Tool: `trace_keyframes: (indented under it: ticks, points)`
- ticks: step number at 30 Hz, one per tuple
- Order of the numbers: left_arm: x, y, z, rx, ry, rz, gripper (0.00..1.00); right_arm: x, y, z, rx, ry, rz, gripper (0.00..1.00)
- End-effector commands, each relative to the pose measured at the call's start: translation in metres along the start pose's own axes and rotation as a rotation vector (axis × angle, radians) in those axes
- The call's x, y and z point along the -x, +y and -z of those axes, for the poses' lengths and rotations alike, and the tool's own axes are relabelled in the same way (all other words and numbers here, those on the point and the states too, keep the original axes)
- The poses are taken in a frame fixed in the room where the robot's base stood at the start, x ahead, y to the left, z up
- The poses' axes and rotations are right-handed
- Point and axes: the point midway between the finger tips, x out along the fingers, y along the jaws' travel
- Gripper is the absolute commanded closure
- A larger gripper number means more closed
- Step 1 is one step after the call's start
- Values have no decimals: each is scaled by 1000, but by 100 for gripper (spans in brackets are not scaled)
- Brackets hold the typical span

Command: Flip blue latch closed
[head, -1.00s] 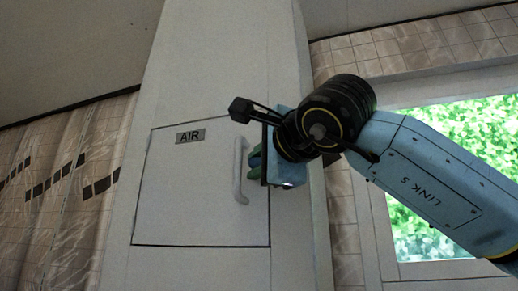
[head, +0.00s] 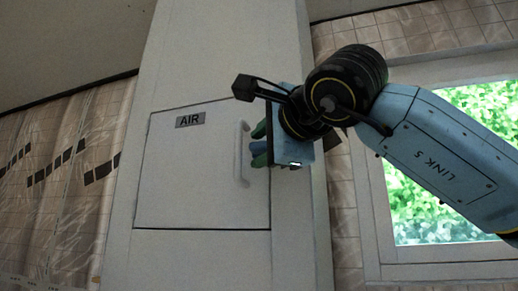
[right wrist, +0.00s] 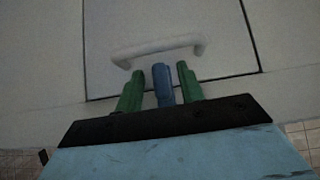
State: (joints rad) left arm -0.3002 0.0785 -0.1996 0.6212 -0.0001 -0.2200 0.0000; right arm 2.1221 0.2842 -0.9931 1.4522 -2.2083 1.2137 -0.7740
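The blue latch (right wrist: 163,85) shows in the right wrist view as a narrow blue piece between the two green fingers of my right gripper (right wrist: 160,69). My left gripper is not in view.
A pale handle (head: 242,155) stands on the panel just left of my right gripper; it also shows beyond the fingertips in the right wrist view (right wrist: 158,48). An AIR label (head: 190,120) is at the panel's top. A window (head: 455,170) is at the right.

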Motion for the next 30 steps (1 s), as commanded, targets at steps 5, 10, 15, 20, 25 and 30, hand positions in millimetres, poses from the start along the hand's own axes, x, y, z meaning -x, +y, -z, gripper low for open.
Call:
trace_keyframes:
  ticks: [5,10,15,20,25,30]
  points:
    - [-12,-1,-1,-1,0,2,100,39,1,0,3,1,6,62]
    - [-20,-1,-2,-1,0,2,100,78,1,0,3,0,6,62]
    - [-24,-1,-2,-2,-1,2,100,106,1,0,2,1,4,62]
    - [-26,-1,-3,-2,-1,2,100,119,0,0,1,1,2,62]
    - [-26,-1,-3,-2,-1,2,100,122,0,0,1,0,1,62]
    - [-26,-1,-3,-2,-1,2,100,121,0,0,1,0,1,62]
